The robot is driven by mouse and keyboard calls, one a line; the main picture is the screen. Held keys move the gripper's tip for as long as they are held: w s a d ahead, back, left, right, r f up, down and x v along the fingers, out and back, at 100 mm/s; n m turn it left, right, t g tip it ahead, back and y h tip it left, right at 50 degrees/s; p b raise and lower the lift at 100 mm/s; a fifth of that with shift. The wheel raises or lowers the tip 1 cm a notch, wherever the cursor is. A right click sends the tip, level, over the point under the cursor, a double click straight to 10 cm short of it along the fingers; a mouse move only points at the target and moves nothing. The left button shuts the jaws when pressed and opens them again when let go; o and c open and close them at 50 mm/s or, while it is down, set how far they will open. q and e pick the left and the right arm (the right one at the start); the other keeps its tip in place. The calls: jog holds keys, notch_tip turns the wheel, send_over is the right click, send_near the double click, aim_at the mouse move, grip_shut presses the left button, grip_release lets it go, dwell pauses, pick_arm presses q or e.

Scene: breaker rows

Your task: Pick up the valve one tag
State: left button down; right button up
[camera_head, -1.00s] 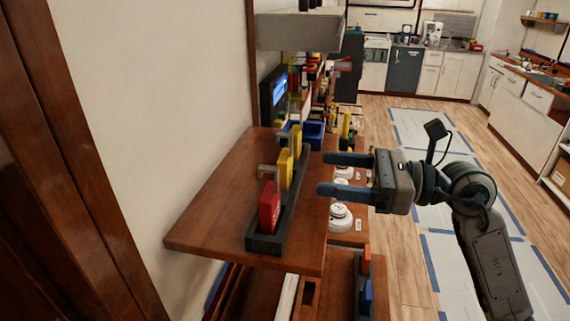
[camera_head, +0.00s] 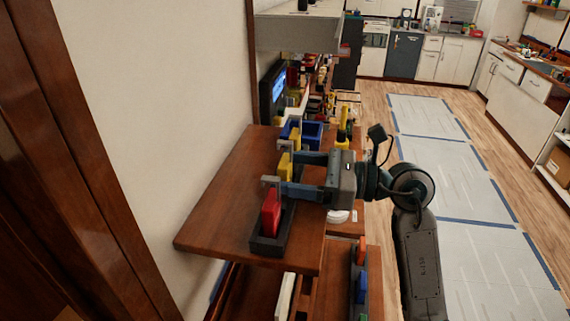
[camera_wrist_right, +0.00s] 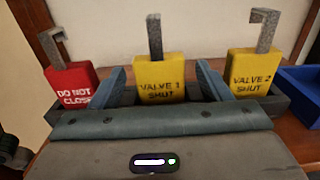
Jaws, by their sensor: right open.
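The yellow valve one tag (camera_wrist_right: 160,90), marked VALVE 1 SHUT, stands upright with a grey hook on top in a dark rack (camera_head: 266,246). In the head view the tag (camera_head: 284,165) is partly hidden by my gripper. My right gripper (camera_wrist_right: 160,80) is open, with one finger on each side of this tag and a visible gap on both sides. In the head view the right gripper (camera_head: 282,172) reaches in from the right over the rack. My left gripper is not in view.
A red DO NOT CLOSE tag (camera_wrist_right: 72,86) and a yellow VALVE 2 SHUT tag (camera_wrist_right: 252,72) flank it closely in the same rack. A blue bin (camera_head: 312,134) stands beyond. The wooden shelf (camera_head: 215,205) left of the rack is clear up to the wall.

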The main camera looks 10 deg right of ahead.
jog(key=shift+p+x, duration=0.3)
jog(key=shift+x, duration=0.45)
jog(key=shift+c, duration=0.2)
jog(key=c, duration=1)
jog(key=shift+r, duration=0.1)
